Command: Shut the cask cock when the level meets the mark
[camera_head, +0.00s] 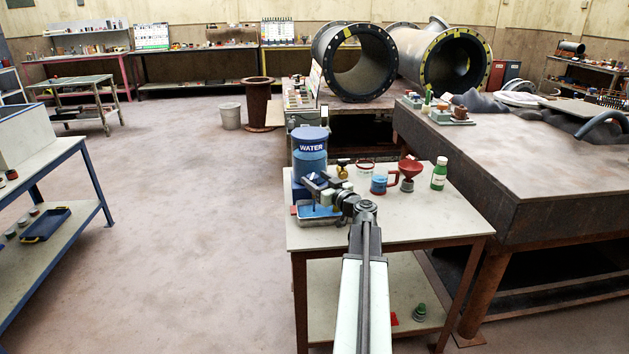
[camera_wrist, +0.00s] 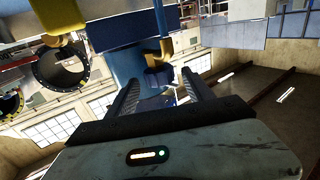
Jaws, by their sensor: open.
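The blue cask (camera_head: 310,160), labelled WATER, stands at the left back of the small table. My gripper (camera_head: 317,188) is in front of it, above a blue tray (camera_head: 318,212). In the wrist view the cask's blue body (camera_wrist: 126,66) shows beyond my open fingers (camera_wrist: 163,92). A brass-coloured cock (camera_wrist: 152,47) with a blue part below it shows on the cask, between and beyond the fingertips. I cannot tell whether the fingers touch it, or how the cock is turned. No vessel under the cock, water level or mark can be made out.
On the small table (camera_head: 440,218), right of the cask, stand a brass-coloured item (camera_head: 343,166), a blue and red mug (camera_head: 379,184), a red funnel (camera_head: 410,170) and a green bottle (camera_head: 440,174). A large bench (camera_head: 520,165) is to the right. The floor on the left is open.

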